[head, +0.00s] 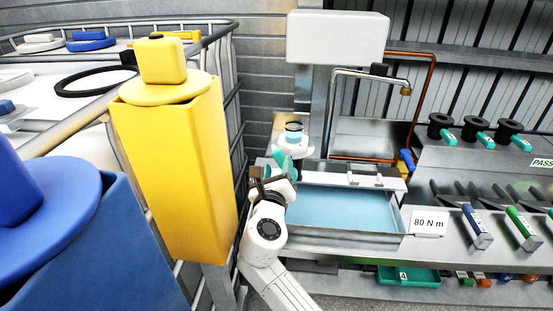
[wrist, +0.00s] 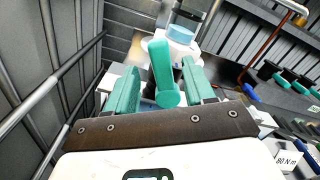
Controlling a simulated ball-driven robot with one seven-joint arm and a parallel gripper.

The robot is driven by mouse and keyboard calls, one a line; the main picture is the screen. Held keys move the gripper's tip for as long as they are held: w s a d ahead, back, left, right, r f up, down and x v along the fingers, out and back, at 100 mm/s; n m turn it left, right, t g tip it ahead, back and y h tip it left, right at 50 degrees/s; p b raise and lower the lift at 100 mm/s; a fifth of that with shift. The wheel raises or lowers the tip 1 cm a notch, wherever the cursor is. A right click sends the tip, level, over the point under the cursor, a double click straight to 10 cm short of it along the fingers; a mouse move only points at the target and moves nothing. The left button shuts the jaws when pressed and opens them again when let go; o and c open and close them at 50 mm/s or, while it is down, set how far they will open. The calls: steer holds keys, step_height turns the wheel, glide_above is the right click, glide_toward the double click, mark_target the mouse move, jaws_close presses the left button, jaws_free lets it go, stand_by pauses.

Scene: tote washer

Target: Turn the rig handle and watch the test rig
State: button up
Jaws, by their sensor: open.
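The test rig (head: 293,141) is a white round body with a pale blue band and a dark top, behind the sink's left corner. It also shows at the top of the wrist view (wrist: 178,35). The rig handle (wrist: 162,72) is a teal lever with a rounded end, in front of the rig. My gripper (wrist: 160,88) is open, its teal fingers on either side of the handle, with visible gaps. In the head view my gripper (head: 284,170) is just below the rig; the handle cannot be told from the teal fingers there.
A sink of blue water (head: 345,211) lies right of my gripper. A tall yellow bin (head: 175,170) and a blue bin (head: 90,235) stand to the left. A metal cage rail (wrist: 72,65) runs close on the left. An "80 N m" sign (head: 428,222) stands at the right.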

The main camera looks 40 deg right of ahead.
mark_target(279, 160)
steer(key=shift+x, duration=1.9)
steer(key=shift+c, duration=0.5)
jaws_close()
